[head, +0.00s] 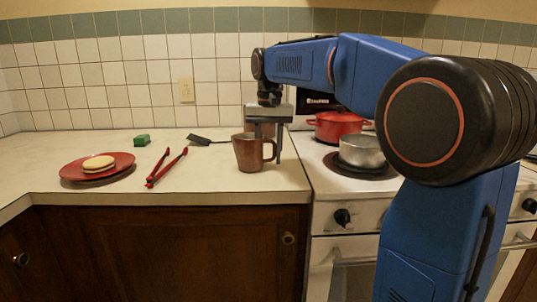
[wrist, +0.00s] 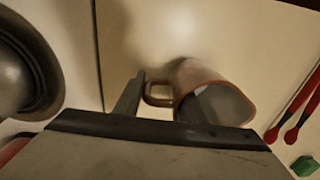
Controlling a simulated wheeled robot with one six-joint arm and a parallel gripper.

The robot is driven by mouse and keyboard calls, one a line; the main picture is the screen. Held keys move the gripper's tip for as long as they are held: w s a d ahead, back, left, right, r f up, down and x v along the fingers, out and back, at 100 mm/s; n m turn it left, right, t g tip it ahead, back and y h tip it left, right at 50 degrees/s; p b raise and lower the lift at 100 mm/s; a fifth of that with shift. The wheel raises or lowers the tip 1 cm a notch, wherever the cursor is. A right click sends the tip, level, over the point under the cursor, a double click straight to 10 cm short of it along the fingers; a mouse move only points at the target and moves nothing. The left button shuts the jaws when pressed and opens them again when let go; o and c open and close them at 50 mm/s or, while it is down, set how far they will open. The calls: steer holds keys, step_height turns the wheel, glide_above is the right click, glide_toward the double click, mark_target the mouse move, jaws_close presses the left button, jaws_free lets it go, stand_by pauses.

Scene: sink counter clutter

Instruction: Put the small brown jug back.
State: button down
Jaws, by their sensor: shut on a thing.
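The small brown jug (head: 249,154) is upright at the right end of the counter, near the stove, with its handle to the right. My gripper (head: 268,148) comes down on it from above and is shut on its handle side. In the wrist view, one finger of my gripper (wrist: 163,88) is outside the handle and the other overlaps the mouth of the jug (wrist: 188,72). The second fingertip is hidden. I cannot tell whether the jug's base touches the counter.
The stove holds a red pot (head: 336,127) and a grey saucepan (head: 362,152), right of the jug. Left of it lie red tongs (head: 167,166), a black spatula (head: 201,139), a green sponge (head: 141,140) and a red plate (head: 75,172) with food.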

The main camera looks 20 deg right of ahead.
steer(key=shift+f, duration=0.1)
steer(key=c, duration=1.2)
jaws_free()
steer(key=shift+o, duration=0.2)
step_height(320, 180, up, 12)
steer(key=shift+d+r, duration=0.1)
steer(key=shift+r, duration=0.05)
